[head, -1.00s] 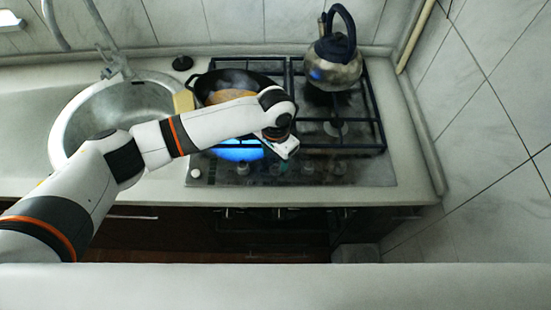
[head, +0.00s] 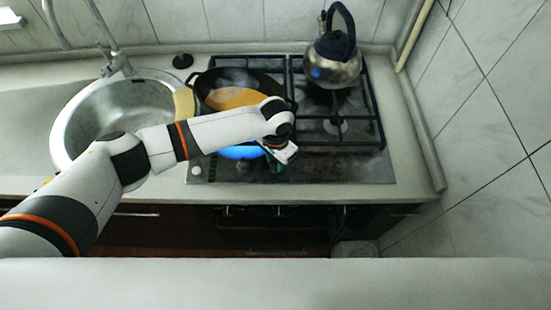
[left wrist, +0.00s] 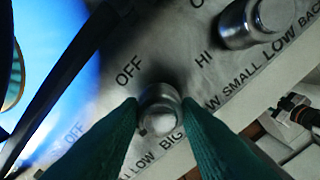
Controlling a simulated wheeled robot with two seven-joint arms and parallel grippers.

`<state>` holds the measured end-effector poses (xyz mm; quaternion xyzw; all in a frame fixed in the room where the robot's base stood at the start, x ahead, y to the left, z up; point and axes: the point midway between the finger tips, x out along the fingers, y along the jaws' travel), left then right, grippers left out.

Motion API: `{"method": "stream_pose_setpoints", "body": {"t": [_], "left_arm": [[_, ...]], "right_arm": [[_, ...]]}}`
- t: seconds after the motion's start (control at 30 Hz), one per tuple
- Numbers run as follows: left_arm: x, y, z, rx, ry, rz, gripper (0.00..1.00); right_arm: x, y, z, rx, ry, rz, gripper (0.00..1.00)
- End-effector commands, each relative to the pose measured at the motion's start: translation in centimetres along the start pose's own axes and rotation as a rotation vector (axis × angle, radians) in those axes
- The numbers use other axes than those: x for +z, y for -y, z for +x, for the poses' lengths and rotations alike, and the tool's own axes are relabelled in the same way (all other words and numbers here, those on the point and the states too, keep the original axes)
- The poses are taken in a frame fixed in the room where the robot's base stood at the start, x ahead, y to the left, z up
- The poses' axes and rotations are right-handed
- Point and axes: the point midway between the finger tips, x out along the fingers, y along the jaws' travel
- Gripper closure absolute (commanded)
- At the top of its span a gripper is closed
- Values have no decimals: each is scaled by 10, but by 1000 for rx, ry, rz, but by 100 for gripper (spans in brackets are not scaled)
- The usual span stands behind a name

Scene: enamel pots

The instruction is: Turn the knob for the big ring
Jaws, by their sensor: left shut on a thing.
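The metal knob marked BIG (left wrist: 160,118) sits in the middle of the left wrist view, with OFF and LOW printed around it. My left gripper (left wrist: 160,104) has its two green fingers shut on this knob, one on each side. In the head view my left gripper (head: 279,158) is at the front panel of the stove, and its wrist hides the knob.
A black pan (head: 203,88) with yellow-brown food stands on the back left of the stove. A steel kettle (head: 333,70) stands at the back right. A neighbouring knob (left wrist: 255,20) is close by, marked SMALL. A sink (head: 70,135) lies to the left.

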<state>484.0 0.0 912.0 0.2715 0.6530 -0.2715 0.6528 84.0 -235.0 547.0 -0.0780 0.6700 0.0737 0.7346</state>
Motion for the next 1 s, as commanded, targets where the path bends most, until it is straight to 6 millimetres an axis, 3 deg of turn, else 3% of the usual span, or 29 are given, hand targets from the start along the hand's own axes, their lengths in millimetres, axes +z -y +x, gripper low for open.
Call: {"method": "stream_pose_setpoints", "body": {"t": [0.37, 1.0], "left_arm": [[0, 0, -1, 0, 0, 136, 92], [0, 0, -1, 0, 0, 722, 92]], "right_arm": [[1, 0, -4, 0, 0, 0, 61], [1, 0, -11, 0, 0, 0, 61]]}}
